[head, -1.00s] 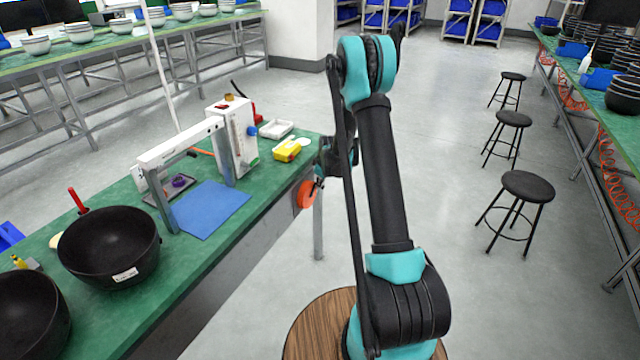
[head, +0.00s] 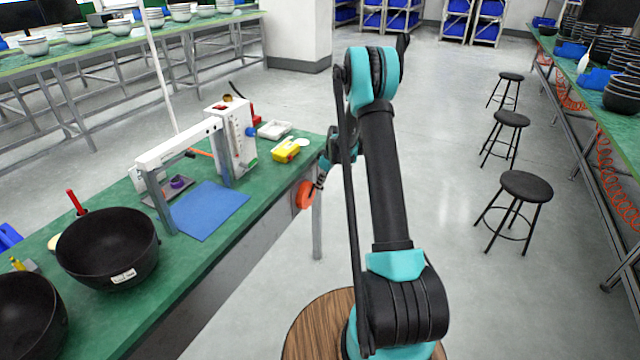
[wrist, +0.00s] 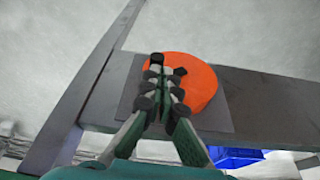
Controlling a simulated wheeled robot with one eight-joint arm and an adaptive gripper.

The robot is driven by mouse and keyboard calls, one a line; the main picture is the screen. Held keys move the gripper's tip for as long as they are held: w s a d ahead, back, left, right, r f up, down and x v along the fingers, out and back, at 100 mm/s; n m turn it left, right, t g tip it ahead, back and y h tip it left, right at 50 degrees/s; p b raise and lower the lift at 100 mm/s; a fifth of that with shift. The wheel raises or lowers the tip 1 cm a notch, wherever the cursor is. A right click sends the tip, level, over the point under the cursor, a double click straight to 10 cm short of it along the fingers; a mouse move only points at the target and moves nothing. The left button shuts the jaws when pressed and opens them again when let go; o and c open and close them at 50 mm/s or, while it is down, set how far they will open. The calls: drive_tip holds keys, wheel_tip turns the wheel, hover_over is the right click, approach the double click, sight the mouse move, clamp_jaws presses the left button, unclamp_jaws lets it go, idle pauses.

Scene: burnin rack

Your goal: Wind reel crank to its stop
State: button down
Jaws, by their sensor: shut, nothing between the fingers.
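The orange reel (head: 304,194) is mounted on the front edge of the green bench. In the wrist view the reel (wrist: 200,85) is a round orange disc on a grey plate, with a small dark knob (wrist: 180,72) on its face that looks like the crank handle. My gripper (wrist: 166,72) is shut, with its fingertips in front of the disc just left of the knob. I cannot tell whether the fingers touch the knob. In the head view my gripper (head: 321,178) is at the right side of the reel, and the knob is hidden there.
Black stools (head: 527,187) stand at the right. The floor between is clear.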

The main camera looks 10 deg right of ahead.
drive_tip(key=shift+w+d+f+g+y, duration=0.3)
drive_tip(key=shift+w+d+g+y, duration=0.15)
drive_tip(key=shift+g, duration=0.25)
drive_tip(key=shift+w+d+f, duration=0.25)
drive_tip(key=shift+w+f, duration=0.15)
drive_tip(key=shift+f, duration=0.15)
drive_tip(key=shift+w+d+f, duration=0.2)
drive_tip(key=shift+w+f, duration=0.15)
drive_tip(key=shift+f, duration=0.15)
drive_tip(key=shift+f, duration=0.1)
